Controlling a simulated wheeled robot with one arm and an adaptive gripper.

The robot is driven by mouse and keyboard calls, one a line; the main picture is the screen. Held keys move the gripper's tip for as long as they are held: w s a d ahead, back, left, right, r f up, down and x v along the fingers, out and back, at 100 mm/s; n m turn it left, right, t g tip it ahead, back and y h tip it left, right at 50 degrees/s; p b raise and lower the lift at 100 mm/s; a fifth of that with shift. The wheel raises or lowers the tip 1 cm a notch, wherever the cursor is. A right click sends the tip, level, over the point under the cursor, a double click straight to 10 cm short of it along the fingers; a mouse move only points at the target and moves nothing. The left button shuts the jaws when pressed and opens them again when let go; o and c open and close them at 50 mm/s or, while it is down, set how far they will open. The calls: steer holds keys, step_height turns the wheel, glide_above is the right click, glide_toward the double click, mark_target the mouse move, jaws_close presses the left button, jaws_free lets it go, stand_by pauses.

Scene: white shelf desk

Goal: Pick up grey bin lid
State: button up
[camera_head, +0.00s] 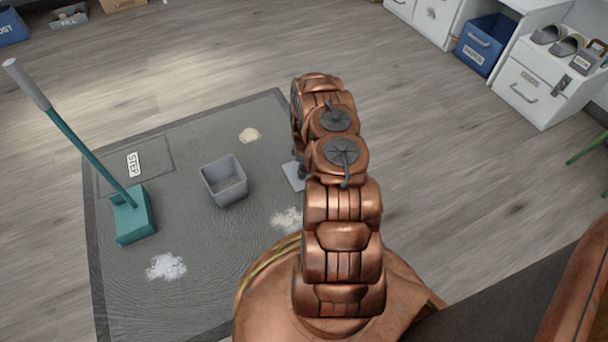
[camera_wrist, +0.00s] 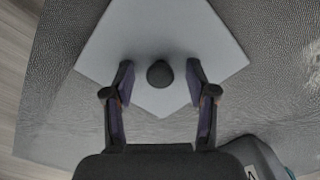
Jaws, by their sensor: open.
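The grey bin lid (camera_wrist: 205,45) is a flat square with a dark round knob (camera_wrist: 160,74) in its middle, lying on the dark mat (camera_wrist: 60,110). In the head view only a corner of the lid (camera_head: 292,177) shows; my arm hides the rest. My gripper (camera_wrist: 160,78) is open above the lid, with one finger on either side of the knob. Small gaps show between the fingers and the knob. The open grey bin (camera_head: 224,182) stands upright on the mat to the left of the lid.
A teal dustpan (camera_head: 134,217) with a long handle stands at the mat's left. Pale powder piles (camera_head: 166,267) lie on the mat. White drawers (camera_head: 535,85) with a blue bin (camera_head: 484,44) stand at the upper right. The wooden floor between is clear.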

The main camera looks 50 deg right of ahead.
jaws_close()
stand_by(0.5)
steer(key=shift+r, duration=0.15)
